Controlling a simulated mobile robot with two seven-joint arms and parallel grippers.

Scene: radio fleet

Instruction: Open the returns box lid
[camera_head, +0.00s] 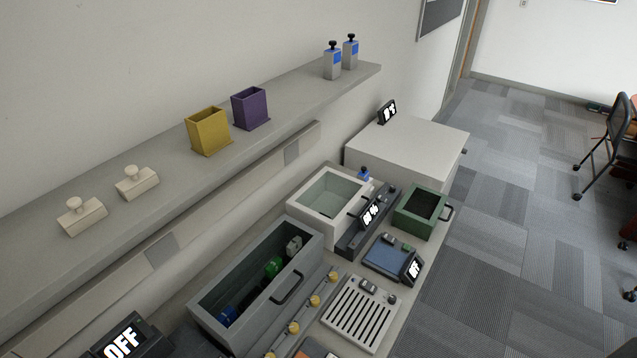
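No box carries a readable returns label, so I cannot tell which is the returns box. A large white box (418,145) with a closed flat top stands at the back right of the bench; a small display (387,112) is at its far left corner. A long grey box (208,322) is open on top and holds blue, green and grey items; a dark handle (287,289) is on its front. A white box (308,212) with a pale greenish interior or pane stands behind it. Neither of my grippers is in view.
A green open bin (408,222), a blue-topped device (385,258) reading OFF and a slotted white tray (360,314) stand along the front. The wall shelf (300,101) above holds yellow and purple cups, stamp-like blocks and two radios.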

